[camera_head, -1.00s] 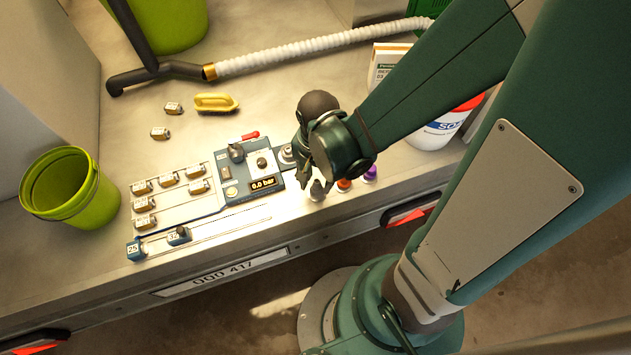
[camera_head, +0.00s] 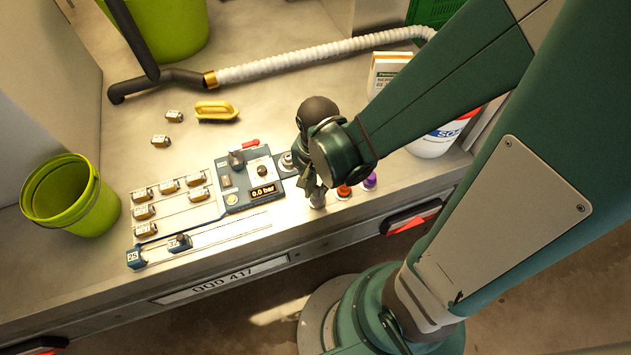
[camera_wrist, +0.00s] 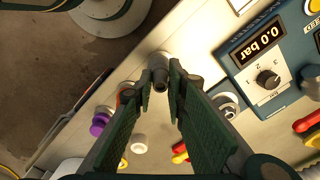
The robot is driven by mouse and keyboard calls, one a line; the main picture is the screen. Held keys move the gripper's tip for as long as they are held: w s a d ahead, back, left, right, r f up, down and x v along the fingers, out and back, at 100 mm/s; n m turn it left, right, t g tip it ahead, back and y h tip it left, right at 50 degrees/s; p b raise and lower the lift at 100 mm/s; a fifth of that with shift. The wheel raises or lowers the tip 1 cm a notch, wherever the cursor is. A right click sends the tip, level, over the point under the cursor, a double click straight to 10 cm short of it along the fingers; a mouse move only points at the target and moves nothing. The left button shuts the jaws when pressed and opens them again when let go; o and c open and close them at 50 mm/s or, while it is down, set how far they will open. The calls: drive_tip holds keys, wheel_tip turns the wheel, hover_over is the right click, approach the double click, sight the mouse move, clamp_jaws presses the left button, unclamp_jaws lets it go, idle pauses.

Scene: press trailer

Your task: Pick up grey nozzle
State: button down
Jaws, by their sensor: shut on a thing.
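The grey nozzle (camera_wrist: 160,82) stands between my fingertips in the wrist view, its dark round opening facing the camera. My gripper (camera_wrist: 161,74) is shut on it, one green finger on each side. In the head view the gripper (camera_head: 312,184) is over the front edge of the bench, right of the pressure panel. The nozzle (camera_head: 317,200) shows there just below the fingers. I cannot tell whether it is lifted from its place.
An orange nozzle (camera_head: 344,191) and a purple nozzle (camera_head: 370,181) stand close to the right. The pressure panel (camera_head: 250,175) reads 0.0 bar and is close to the left. A soap container (camera_head: 436,140) stands behind right. A green bucket (camera_head: 72,198) is far left.

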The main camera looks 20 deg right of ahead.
drive_tip(key=shift+r+p, duration=1.7)
drive_tip(key=shift+r, duration=2.9)
drive_tip(key=shift+a, duration=0.1)
